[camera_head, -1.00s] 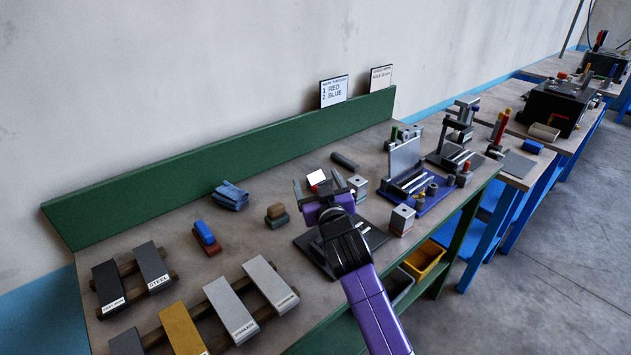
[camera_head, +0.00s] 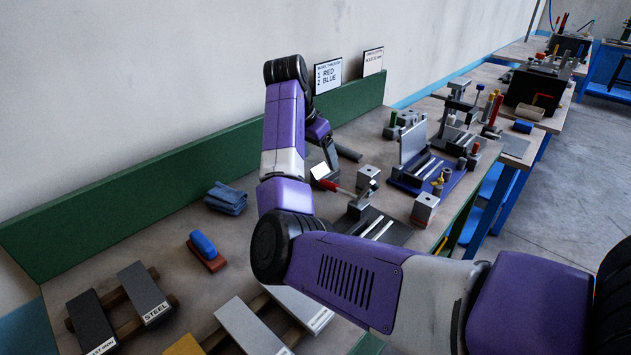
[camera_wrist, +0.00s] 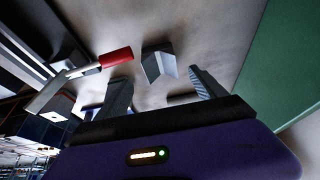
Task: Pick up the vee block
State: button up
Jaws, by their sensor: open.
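A small grey block with an angled, notched-looking face, which appears to be the vee block (camera_wrist: 158,64), lies on the bench in the wrist view. It shows between and beyond the fingertips, apart from them. In the head view a bright white face (camera_head: 320,170) just below my gripper (camera_head: 331,157) seems to be the same block; its shape is unclear there. My gripper (camera_wrist: 160,88) is open and empty, its two grey fingers spread in the wrist view. My purple forearm hides part of the bench in the head view.
A red-handled tool (camera_head: 336,186) lies close beside the block. Grey drilled blocks (camera_head: 425,207) and a blue-based fixture (camera_head: 432,178) stand to the right. The green back panel (camera_head: 150,205) runs behind. Bench left of the block is fairly clear.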

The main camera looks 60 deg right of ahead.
aim_at(327, 175)
jog(key=x, duration=0.7)
jog(key=shift+d+f+p, duration=0.1)
jog(key=shift+d+p, duration=0.15)
jog(key=shift+p, duration=0.05)
grip_shut()
